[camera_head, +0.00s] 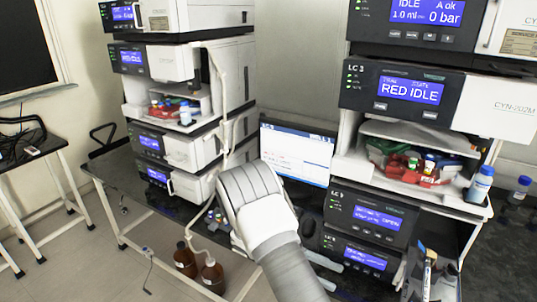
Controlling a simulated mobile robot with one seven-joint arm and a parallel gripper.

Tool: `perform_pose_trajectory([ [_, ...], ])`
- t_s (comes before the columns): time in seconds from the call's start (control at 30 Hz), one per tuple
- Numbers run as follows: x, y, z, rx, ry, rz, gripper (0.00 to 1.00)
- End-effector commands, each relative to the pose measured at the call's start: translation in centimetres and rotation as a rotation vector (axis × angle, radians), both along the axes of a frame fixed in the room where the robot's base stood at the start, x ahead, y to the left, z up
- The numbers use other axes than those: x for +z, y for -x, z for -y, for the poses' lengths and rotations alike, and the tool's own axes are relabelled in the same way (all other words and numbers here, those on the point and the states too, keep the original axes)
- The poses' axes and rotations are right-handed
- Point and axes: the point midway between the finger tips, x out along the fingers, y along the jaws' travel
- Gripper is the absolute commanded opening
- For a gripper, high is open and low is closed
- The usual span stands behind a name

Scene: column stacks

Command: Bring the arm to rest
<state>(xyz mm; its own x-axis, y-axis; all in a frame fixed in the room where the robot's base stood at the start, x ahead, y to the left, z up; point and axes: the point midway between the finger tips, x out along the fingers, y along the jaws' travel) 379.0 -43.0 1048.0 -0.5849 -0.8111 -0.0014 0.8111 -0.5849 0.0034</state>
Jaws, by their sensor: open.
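My arm (265,215) rises from the bottom middle of the head view, bends at a broad white and grey joint, and stands in front of the bench between the two instrument stacks. My gripper does not show clearly; the end of the arm seems hidden behind the joint or out of frame. No held thing can be seen.
A left stack (228,75) and a nearer right stack (408,208) of instrument modules flank a monitor (297,152). Brown bottles (212,273) stand low beside the bench. Open floor (85,262) lies at lower left.

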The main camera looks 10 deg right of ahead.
Motion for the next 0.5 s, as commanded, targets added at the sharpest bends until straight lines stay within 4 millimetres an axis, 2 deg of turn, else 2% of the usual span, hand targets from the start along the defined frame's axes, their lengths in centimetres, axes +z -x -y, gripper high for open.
perform_pose_trajectory([
  [0.17,2.3,0.6,0.3,-0.047,-0.093,0.118,0.55],
  [0.5,7.4,3.1,0.4,-0.178,-0.341,0.471,0.55],
])
